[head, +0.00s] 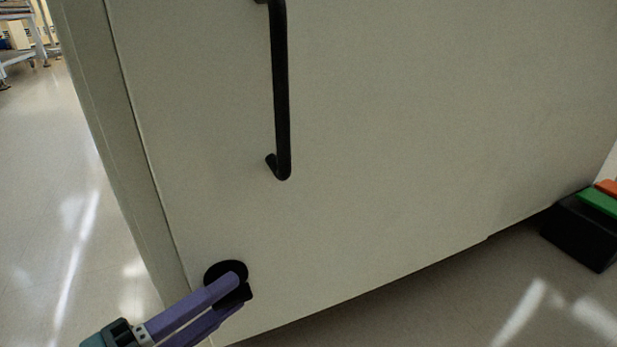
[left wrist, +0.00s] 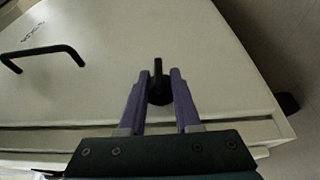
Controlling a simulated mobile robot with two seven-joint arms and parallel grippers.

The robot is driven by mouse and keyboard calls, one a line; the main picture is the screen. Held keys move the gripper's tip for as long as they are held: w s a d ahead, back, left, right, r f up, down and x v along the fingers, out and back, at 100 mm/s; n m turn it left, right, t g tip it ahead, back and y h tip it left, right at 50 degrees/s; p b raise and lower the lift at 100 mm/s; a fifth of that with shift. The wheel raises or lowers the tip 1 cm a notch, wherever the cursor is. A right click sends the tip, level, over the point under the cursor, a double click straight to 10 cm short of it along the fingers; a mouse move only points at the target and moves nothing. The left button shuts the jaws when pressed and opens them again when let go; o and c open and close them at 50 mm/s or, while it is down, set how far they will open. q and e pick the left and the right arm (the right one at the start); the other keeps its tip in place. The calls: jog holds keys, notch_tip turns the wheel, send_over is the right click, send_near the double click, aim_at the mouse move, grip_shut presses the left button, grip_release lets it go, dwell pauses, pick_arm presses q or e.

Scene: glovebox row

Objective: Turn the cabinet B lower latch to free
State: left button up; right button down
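The lower latch (head: 226,266) is a black round disc with a lever, low on the pale cabinet door (head: 400,140) near its left edge. In the left wrist view, the latch lever (left wrist: 158,68) stands between my two purple fingers. My left gripper (head: 238,287) is open at the latch, with one finger on each side of the lever and a small gap showing. In the head view the fingers hide the lower part of the disc. I cannot tell how deep the fingers reach around the lever. My right gripper is in neither view.
A long black bar handle (head: 281,95) stands out from the door above the latch; it also shows in the left wrist view (left wrist: 40,52). A black box with green and orange parts (head: 580,235) is at the right. The floor at left (head: 50,200) is clear.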

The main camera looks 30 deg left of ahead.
pick_arm(q)
jog(key=shift+o, duration=0.6)
jog(key=p+v, duration=0.2)
jog(key=v, duration=0.8)
